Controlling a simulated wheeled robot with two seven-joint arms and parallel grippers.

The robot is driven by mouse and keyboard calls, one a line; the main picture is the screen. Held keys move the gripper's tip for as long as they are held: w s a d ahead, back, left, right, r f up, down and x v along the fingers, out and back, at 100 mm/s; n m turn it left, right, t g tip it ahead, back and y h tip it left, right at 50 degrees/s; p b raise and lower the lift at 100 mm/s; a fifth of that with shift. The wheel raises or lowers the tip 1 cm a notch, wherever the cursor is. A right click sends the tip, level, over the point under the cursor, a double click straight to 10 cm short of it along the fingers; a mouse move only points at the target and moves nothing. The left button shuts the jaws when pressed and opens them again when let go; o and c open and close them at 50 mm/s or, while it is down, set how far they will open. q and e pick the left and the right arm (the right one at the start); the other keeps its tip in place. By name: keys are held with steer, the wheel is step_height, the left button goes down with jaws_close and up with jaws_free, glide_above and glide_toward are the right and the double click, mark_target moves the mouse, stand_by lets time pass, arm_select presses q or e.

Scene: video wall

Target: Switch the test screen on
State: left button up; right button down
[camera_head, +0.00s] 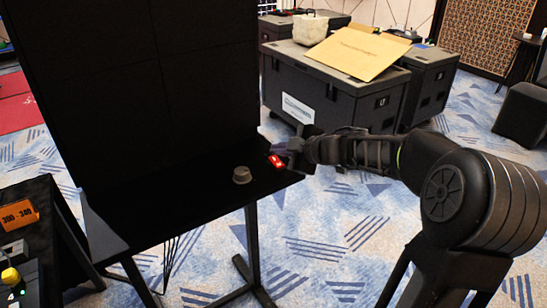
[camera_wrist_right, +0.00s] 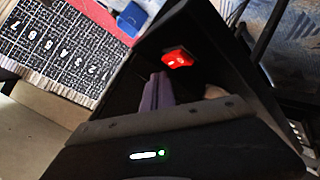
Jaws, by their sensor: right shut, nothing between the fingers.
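The test screen (camera_head: 130,85) is a tall black panel, dark across its face, standing behind a black shelf. A small red rocker switch (camera_head: 277,161) with white marks sits near the shelf's right end. It shows bright red in the right wrist view (camera_wrist_right: 177,59). My right gripper (camera_head: 281,149) is shut and empty, close beside the switch on its far side. In the right wrist view its closed fingers (camera_wrist_right: 156,92) point toward the switch, just short of it in the picture; I cannot tell whether they touch. My left gripper is not in view.
A grey-brown round knob (camera_head: 242,175) stands on the shelf left of the switch. Black cases (camera_head: 330,95) with a cardboard sheet (camera_head: 358,52) stand behind. A dark table (camera_head: 45,215) with an orange label box (camera_head: 18,215) is at left.

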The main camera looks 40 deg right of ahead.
mark_target(282, 165)
steer(key=shift+f, duration=0.1)
steer(key=shift+w+f, duration=0.15)
steer(key=shift+f, duration=0.2)
steer(key=shift+w+f, duration=0.1)
steer(key=shift+f, duration=0.25)
stand_by(0.7)
steer(key=shift+r, duration=0.1)
steer(key=shift+s+r+p, duration=0.25)
steer(key=shift+r+p, duration=0.5)
steer(key=shift+p, duration=0.1)
steer(key=r+p, duration=0.1)
steer(key=s+r+p, duration=0.1)
steer(key=r+p, duration=0.2)
steer(key=p, duration=0.1)
steer(key=shift+s+r, duration=0.3)
steer(key=shift+r, duration=0.05)
stand_by(0.6)
